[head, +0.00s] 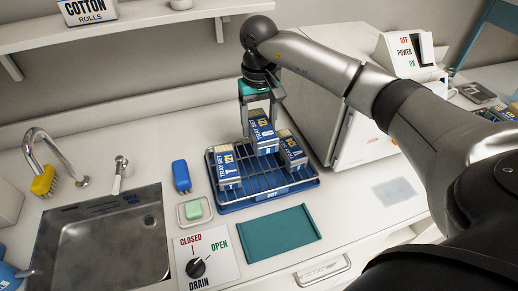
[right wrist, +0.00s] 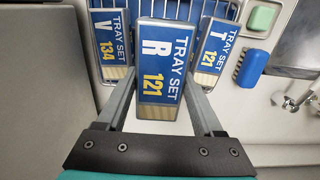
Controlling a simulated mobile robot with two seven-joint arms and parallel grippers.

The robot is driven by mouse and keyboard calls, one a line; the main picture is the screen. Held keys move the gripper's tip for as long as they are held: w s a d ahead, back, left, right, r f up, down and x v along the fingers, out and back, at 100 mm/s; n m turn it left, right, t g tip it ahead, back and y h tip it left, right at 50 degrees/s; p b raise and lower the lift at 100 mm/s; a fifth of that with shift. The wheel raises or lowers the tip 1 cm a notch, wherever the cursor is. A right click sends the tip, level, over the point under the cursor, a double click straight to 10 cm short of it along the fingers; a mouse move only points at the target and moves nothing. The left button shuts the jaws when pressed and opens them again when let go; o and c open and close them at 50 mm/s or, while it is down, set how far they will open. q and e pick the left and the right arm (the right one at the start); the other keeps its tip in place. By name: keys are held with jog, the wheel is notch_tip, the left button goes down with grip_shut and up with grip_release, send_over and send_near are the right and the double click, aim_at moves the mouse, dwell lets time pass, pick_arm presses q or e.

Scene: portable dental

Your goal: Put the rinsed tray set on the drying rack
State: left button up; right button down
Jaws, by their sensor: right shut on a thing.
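My right gripper (head: 259,118) is shut on the blue and white tray set R 121 (head: 264,137), which it holds over the back middle of the blue wire drying rack (head: 268,187). In the right wrist view the fingers grip both sides of tray set R 121 (right wrist: 162,60). Whether its base touches the rack is hidden. Tray set T 121 (head: 226,170) stands on the rack at left, and it also shows in the right wrist view (right wrist: 214,48). Tray set V 134 (head: 292,150) stands at right, also in the right wrist view (right wrist: 110,45). My left gripper is not in view.
A sink (head: 100,245) with a tap lies left. A blue brush (head: 181,176) and green soap (head: 193,209) on a dish sit beside the rack. A teal cloth (head: 278,232) lies in front. A drain dial (head: 196,267) is front left. A white machine (head: 360,135) stands close right.

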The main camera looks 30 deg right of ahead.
aim_at(259, 123)
notch_tip(259, 123, down, 9)
jog(key=shift+r, duration=0.1)
dwell(0.3)
jog(key=shift+c, duration=0.2)
grip_release()
jog(key=shift+f, duration=0.2)
notch_tip(259, 123, up, 12)
jog(key=shift+r, duration=0.2)
dwell(0.4)
